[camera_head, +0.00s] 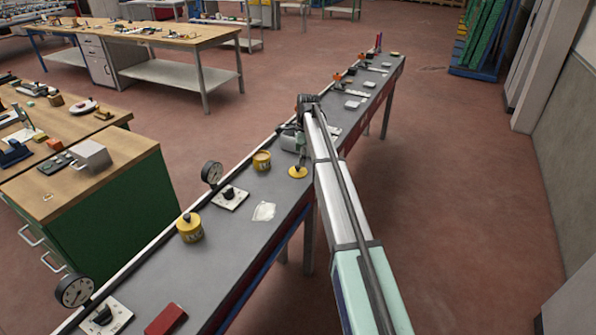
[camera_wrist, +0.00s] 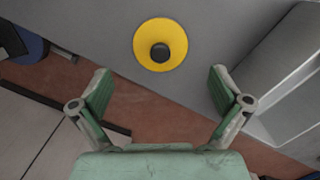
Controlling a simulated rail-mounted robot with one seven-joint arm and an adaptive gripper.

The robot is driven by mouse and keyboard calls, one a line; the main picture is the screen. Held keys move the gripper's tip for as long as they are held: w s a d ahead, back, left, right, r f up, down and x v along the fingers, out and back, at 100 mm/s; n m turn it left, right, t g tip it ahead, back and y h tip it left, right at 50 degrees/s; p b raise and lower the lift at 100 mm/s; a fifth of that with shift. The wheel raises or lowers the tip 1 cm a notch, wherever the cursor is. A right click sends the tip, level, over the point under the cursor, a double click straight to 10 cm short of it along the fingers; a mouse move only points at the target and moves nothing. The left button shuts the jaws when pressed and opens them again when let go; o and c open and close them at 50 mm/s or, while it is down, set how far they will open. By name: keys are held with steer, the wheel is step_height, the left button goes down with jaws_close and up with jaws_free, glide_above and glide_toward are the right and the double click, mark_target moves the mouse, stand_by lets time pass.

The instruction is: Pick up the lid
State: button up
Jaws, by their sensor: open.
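The lid (camera_wrist: 143,46) is a round yellow disc with a black knob in its middle. It lies flat on the grey bench top, near the bench edge, and also shows in the head view (camera_head: 297,174). My gripper (camera_wrist: 161,85) is open and empty. Its green-padded fingers are spread wide, and the lid appears just beyond the fingertips, between them in the picture. The lid is apart from both fingers. In the head view my gripper hangs near the lid, and its fingers are too small to read.
A yellow tin (camera_head: 262,161) stands left of the lid. Another yellow tin (camera_head: 190,230) with a black knob stands nearer. A white cloth (camera_head: 264,211), gauges and a red block (camera_head: 166,319) lie along the bench. A grey box-like thing (camera_wrist: 275,70) is close right of my gripper.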

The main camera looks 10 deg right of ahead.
mark_target(298, 167)
steer(key=shift+a+f+p, duration=0.2)
steer(key=shift+f+p, duration=0.35)
steer(key=shift+f, duration=0.75)
steer(key=shift+a+f+p, duration=0.2)
steer(key=shift+f+p, duration=0.35)
steer(key=shift+f, duration=0.7)
steer(key=c, duration=1.9)
